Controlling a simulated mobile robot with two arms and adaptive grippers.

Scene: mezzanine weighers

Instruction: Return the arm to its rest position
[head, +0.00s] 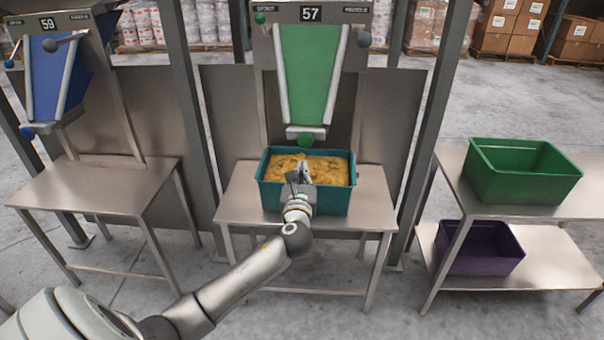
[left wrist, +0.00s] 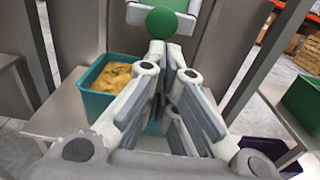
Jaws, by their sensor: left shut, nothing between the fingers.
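My left arm reaches from the lower left of the head view to the middle table. My left gripper (head: 302,172) is shut and empty, in front of the teal bin (head: 330,201) and covering part of it. It also shows large in the left wrist view (left wrist: 165,75), with its fingers together. The teal bin, full of a yellow-brown material (head: 330,168), stands on the steel table under the weigher marked 57; it also shows at left in the wrist view (left wrist: 98,103). I cannot tell whether the gripper touches the bin. My right gripper is not in view.
Weigher 57's green chute (head: 308,70) with a green ball knob (head: 306,140) hangs above the bin. Steel posts (head: 428,120) flank the table. An empty green bin (head: 520,185) and a purple bin (head: 478,250) sit on the right rack. The left table (head: 95,186) is bare.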

